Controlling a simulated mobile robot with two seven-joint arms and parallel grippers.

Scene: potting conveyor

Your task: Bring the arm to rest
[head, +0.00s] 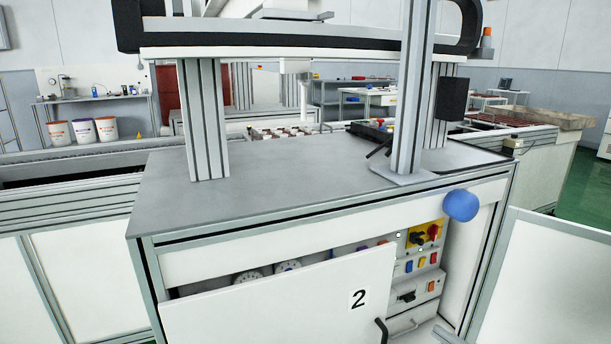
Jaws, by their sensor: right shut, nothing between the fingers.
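A small grey piece at the bottom edge, right of centre, appears to be the tip of my right gripper (444,335). It is small and cut off by the frame; it looks shut, with nothing seen held in it. It shows in front of the lower right of the white cabinet (280,265) marked 2. Most of my right arm is out of view. My left gripper is not in view.
A blue ball (461,205) is at the front right corner. A white panel (545,280) stands at right. The grey top (290,185) has clear space.

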